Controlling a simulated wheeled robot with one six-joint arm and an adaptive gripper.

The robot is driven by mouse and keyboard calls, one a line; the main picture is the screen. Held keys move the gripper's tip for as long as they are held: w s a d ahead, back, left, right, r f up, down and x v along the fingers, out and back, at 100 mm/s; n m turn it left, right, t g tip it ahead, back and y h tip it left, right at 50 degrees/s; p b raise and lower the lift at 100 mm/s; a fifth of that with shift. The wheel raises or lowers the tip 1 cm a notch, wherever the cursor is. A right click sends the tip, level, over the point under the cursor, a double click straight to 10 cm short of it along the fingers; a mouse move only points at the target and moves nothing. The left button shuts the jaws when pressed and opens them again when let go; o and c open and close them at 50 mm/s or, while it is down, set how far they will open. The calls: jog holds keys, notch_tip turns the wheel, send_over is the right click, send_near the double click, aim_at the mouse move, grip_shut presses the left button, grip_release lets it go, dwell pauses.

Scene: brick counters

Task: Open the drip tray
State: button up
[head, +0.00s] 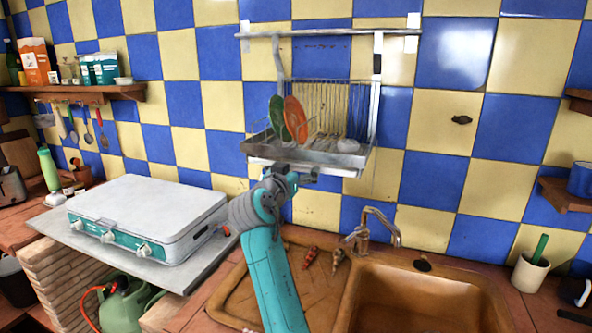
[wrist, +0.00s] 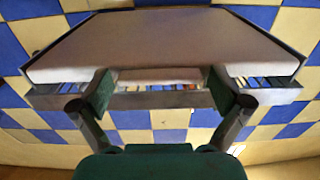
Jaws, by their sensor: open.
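The drip tray is a pale, flat tray under the wall-hung dish rack (head: 345,95). In the head view only a thin light edge of the tray (head: 350,172) shows below the rack. In the wrist view the tray (wrist: 165,42) fills the upper middle as a broad pale panel, with a small front lip between my fingers. My gripper (head: 292,176) is just below the rack's front edge. In the wrist view my open gripper (wrist: 161,84) has one finger on each side of the lip. I cannot tell whether the fingers touch it.
A green plate (head: 278,118) and an orange plate (head: 295,119) stand in the rack. Below are a sink (head: 425,300) with a tap (head: 375,228) and a drainboard (head: 315,285). A white camping stove (head: 150,210) stands left. The tiled wall is close behind the rack.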

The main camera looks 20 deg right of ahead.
jog(key=c, duration=1.5)
jog(key=shift+v, duration=9.9)
jog(key=shift+c, duration=0.2)
jog(key=o, duration=1.5)
jog(key=shift+o, duration=0.2)
jog(key=v, duration=1.2)
